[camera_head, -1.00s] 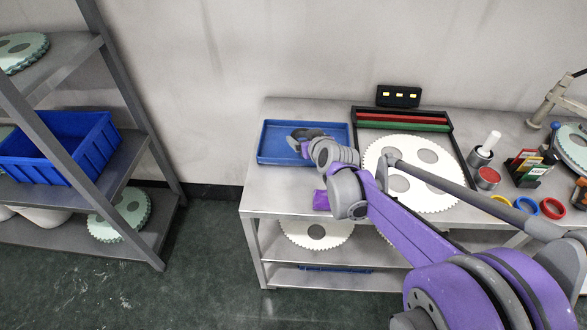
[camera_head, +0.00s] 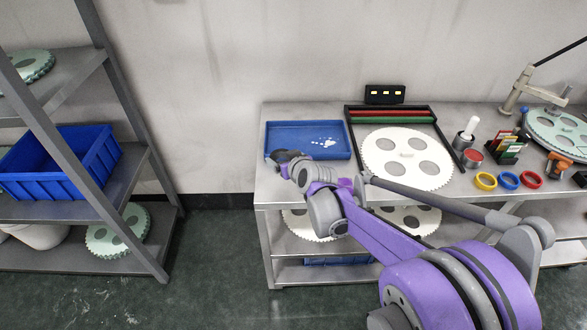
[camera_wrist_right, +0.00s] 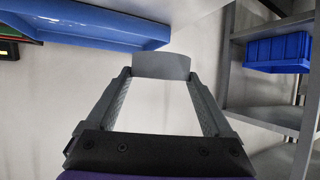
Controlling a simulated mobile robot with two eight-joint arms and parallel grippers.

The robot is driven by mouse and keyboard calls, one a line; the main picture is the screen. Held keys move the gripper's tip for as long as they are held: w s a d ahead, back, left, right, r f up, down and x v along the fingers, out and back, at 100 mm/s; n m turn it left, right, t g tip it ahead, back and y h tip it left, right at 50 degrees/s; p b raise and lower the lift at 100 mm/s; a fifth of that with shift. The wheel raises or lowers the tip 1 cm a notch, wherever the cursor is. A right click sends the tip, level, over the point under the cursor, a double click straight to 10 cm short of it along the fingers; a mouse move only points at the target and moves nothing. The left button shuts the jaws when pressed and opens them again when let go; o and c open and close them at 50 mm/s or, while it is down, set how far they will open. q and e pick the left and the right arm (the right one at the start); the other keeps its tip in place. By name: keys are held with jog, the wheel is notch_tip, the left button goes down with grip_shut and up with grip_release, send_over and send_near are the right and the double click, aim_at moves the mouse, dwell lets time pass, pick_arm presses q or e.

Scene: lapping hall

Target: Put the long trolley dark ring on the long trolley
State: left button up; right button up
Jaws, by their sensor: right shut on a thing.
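My right gripper (camera_head: 280,156) is at the front left corner of the metal table, just in front of the blue tray. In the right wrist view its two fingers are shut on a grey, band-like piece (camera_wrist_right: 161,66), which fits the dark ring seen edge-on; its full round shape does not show. In the head view the held piece is too small and dark to make out. I cannot pick out a long trolley in these views. My left gripper is not in view.
The metal table (camera_head: 460,197) bears a blue tray (camera_head: 290,128), a large white perforated disc (camera_head: 407,157) and yellow (camera_head: 485,181), blue (camera_head: 508,180) and red (camera_head: 531,179) rings. A shelf rack with a blue bin (camera_head: 60,165) stands left. The floor between is clear.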

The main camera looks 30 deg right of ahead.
send_over(285, 185)
notch_tip(285, 185, down, 5)
jog(key=shift+w+d+r+b, duration=0.1)
jog(key=shift+r+b, duration=0.1)
jog(key=shift+b, duration=0.2)
jog(key=shift+f+b, duration=0.4)
jog(key=shift+f, duration=1.6)
jog(key=o, duration=1.3)
jog(key=shift+f, duration=0.1)
